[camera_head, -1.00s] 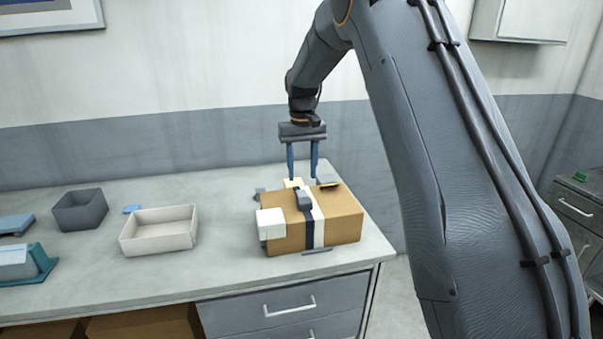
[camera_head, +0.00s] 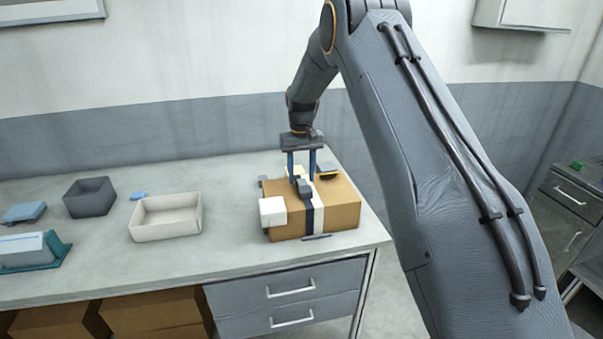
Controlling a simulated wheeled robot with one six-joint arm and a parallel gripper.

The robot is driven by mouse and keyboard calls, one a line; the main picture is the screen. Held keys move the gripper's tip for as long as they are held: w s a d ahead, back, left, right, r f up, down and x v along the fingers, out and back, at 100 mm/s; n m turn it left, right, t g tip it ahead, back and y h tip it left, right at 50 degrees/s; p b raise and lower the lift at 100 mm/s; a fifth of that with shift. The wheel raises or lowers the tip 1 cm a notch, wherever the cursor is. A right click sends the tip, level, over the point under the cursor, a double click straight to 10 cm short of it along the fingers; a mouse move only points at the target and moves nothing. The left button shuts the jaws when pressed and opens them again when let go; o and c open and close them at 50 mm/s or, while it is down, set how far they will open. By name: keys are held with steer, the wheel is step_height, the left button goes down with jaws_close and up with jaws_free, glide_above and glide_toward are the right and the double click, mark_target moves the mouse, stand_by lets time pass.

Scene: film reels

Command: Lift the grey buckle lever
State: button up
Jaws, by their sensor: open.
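The grey buckle lever (camera_head: 304,187) sits on top of a brown box (camera_head: 338,205), on a dark blue strap (camera_head: 309,220) that runs over the box and down its front. My gripper (camera_head: 302,178) points straight down over the box top. Its two blue fingers are apart, with their tips close to the lever, one to each side in the picture. I cannot tell whether they touch it or stand behind it. No thing shows held between the fingers.
A cream tray (camera_head: 166,219), a dark grey bin (camera_head: 90,198) and a teal holder (camera_head: 32,252) stand to the left on the grey counter (camera_head: 230,245). The counter's right edge is close to the box.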

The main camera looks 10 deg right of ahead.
steer(key=c, duration=1.1)
steer(key=shift+o, duration=0.2)
